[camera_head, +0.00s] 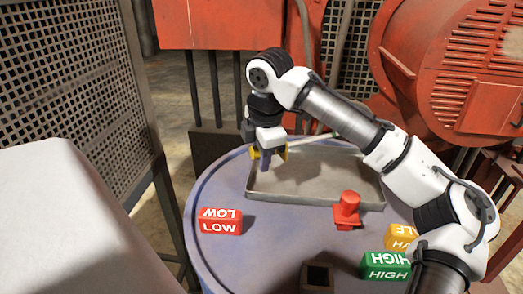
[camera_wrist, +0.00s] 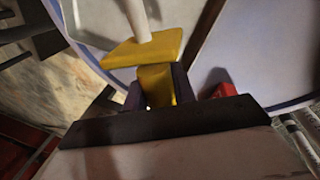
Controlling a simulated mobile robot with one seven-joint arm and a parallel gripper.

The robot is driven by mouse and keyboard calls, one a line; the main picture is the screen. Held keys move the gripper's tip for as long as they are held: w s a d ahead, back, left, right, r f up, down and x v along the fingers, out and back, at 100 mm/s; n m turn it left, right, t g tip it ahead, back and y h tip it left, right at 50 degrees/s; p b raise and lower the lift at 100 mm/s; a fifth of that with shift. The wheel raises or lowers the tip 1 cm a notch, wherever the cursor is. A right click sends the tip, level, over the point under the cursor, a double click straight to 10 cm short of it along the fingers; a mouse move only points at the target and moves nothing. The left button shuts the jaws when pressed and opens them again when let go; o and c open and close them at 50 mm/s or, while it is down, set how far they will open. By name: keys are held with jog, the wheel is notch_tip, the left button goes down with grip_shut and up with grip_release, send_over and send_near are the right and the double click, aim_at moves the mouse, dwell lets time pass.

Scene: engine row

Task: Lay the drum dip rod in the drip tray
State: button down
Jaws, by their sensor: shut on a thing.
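The drum dip rod has a yellow grip with a wider yellow crosspiece (camera_wrist: 143,50) and a pale grey rod (camera_wrist: 137,16). My gripper (camera_wrist: 157,88) is shut on the yellow grip. In the head view my gripper (camera_head: 267,158) hangs over the left end of the drip tray, and the pale rod (camera_head: 312,137) runs to the right from it, partly hidden by my arm. The drip tray (camera_head: 300,194) is a shallow grey metal tray on the drum top. Its edge (camera_wrist: 88,28) shows at the upper left of the wrist view. I cannot tell whether the rod touches the tray.
On the blue drum top (camera_head: 262,262) stand a red LOW block (camera_head: 220,222), a red plug (camera_head: 346,210), a green HIGH block (camera_head: 386,266), a yellow block (camera_head: 400,237) and a dark square socket (camera_head: 318,277). A mesh panel (camera_head: 75,80) rises at left, red machinery (camera_head: 455,70) behind.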

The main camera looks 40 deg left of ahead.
jog(key=shift+f+b, duration=0.95)
jog(key=shift+f, duration=1.9)
jog(key=c, duration=1.1)
grip_release()
jog(key=shift+o, duration=0.2)
notch_tip(320, 180, up, 14)
jog(key=s+d+b, duration=0.1)
jog(key=d, duration=0.1)
jog(key=shift+d+f+b, duration=0.2)
jog(key=shift+b, duration=0.2)
jog(key=shift+s, duration=0.1)
